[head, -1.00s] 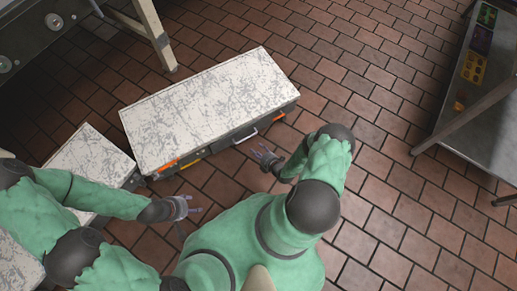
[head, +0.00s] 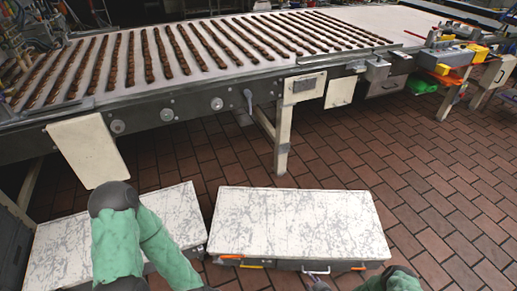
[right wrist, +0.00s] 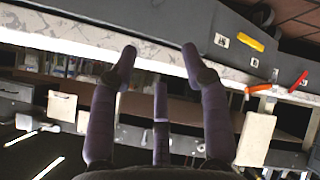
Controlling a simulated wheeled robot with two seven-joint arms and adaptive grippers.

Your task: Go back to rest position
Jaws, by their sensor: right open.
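My right gripper (right wrist: 158,62) is open and empty in the right wrist view, with its dark fingers spread apart. My right forearm (head: 395,281) shows at the bottom, right of the fingertips. My left arm (head: 118,240) is bent over a second white-topped case (head: 60,240). My left gripper is out of view below the picture edge.
A long conveyor table (head: 235,85) with rows of brown bars crosses the back. Its pale leg (head: 282,140) stands behind the right case. Yellow and orange equipment (head: 450,60) is at the back right. The brick floor (head: 440,200) is clear on the right.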

